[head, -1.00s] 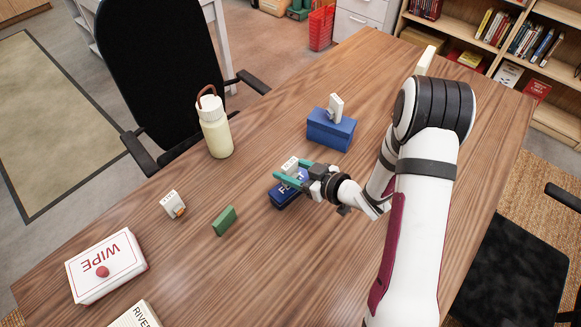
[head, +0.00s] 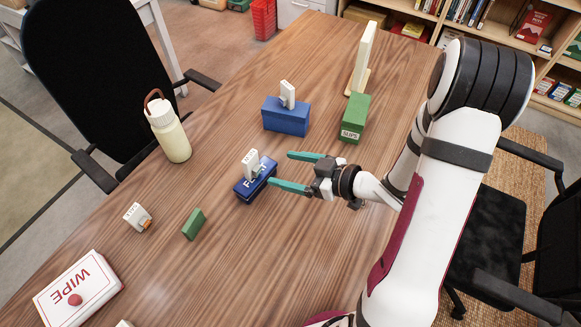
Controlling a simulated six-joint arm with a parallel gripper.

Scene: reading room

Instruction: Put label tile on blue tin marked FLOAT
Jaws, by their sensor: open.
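The blue tin marked FLOAT (head: 257,183) stands on the wooden table near the middle of the head view. A white label tile (head: 251,163) stands upright on top of this tin. My gripper (head: 281,171) is open, with its teal fingers spread and empty. It is just to the right of the tin and apart from the tile. The near finger's tip is close to the tin's right end; I cannot tell whether it touches. The print on the tile is too small to read.
A blue box with a white tile (head: 286,116) stands behind, beside a green SLIPS box (head: 353,118). A cream bottle (head: 168,131), a small white tile block (head: 138,217), a green block (head: 193,224) and a WIPE box (head: 79,290) are to the left.

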